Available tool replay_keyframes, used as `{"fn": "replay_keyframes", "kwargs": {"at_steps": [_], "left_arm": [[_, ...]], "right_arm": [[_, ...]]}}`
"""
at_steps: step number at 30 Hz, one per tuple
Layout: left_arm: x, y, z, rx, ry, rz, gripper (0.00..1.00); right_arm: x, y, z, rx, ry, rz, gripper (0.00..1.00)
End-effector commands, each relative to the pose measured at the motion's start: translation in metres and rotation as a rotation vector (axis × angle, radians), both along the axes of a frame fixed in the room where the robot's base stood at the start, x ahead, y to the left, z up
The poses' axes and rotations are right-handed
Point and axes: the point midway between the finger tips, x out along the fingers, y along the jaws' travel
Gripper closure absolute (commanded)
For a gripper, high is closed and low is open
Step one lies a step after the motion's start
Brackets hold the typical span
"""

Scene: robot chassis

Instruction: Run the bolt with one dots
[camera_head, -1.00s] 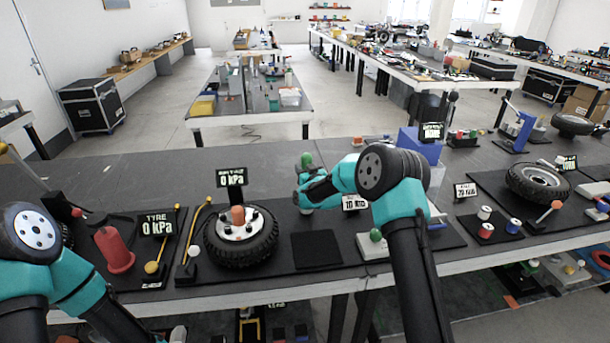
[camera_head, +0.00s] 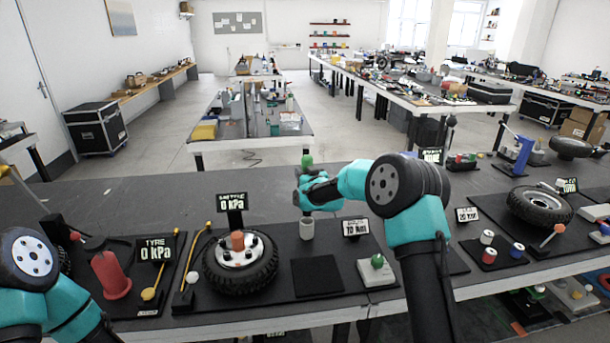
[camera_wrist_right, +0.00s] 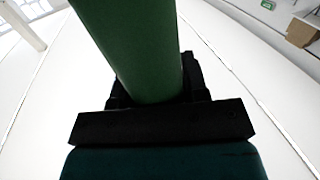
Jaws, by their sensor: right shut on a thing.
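My right gripper (camera_head: 305,184) is shut on a green cylinder-like thing (camera_head: 307,160), which sticks up above the fingers. In the right wrist view the green cylinder (camera_wrist_right: 135,50) stands between the black jaws. The gripper is raised above the board, over a pale grey cup-like cylinder (camera_head: 307,229). A white block with a green ball-like knob (camera_head: 377,262) sits to the right, near a "10 Nm" sign (camera_head: 355,227). No bolt or dots can be made out.
Red, blue and white spools (camera_head: 489,256) and another wheel (camera_head: 540,207) are at right. A black pad (camera_head: 318,276) is bare.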

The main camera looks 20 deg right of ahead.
Motion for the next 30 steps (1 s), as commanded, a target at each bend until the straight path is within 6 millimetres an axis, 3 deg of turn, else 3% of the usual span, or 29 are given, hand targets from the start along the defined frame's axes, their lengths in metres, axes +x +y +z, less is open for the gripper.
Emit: {"fn": "replay_keyframes", "kwargs": {"at_steps": [10,30], "left_arm": [[0.0,0.0,0.0,0.0,0.0,0.0,1.0],[0.0,0.0,0.0,0.0,0.0,0.0,1.0]], "right_arm": [[0.0,0.0,0.006,0.0,-0.005,0.0,0.88],[0.0,0.0,0.053,0.0,-0.005,0.0,0.88]]}}
